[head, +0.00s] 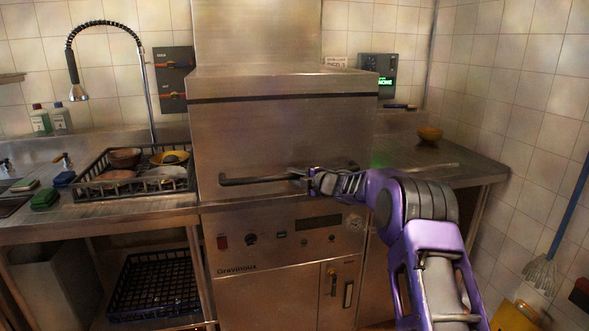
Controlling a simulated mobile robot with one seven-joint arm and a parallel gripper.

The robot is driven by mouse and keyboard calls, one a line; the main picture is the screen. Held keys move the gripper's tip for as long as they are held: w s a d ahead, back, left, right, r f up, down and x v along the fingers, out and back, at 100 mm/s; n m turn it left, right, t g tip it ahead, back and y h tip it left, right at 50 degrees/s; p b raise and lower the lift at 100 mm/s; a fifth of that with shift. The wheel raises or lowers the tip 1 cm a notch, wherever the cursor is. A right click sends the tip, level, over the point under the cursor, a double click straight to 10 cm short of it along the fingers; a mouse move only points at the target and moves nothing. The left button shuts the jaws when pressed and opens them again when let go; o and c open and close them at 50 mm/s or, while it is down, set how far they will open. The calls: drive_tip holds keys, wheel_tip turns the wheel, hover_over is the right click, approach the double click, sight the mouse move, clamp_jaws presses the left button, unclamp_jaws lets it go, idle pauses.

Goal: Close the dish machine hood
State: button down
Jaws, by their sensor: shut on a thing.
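The dish machine hood (270,130) is a large stainless steel box in the middle of the head view. Its lower edge sits at about the level of the side counters, just above the control panel (285,238), and I see no clear gap there. A dark horizontal bar handle (252,180) runs across the lower front of the hood. My gripper (306,182) reaches in from the right and is shut on the handle near the middle of the bar. My purple forearm and wrist hide part of the machine's right side.
A black dish rack (130,190) with bowls and plates stands on the left counter, close to the hood. A mop (541,270) leans at the far right.

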drive_tip(key=shift+f, duration=0.75)
drive_tip(key=c, duration=0.7)
unclamp_jaws()
drive_tip(key=shift+o, duration=0.2)
drive_tip(key=shift+s+d+r, duration=0.15)
drive_tip(key=shift+s+r, duration=0.05)
drive_tip(key=v, duration=1.7)
drive_tip(key=shift+f, duration=0.1)
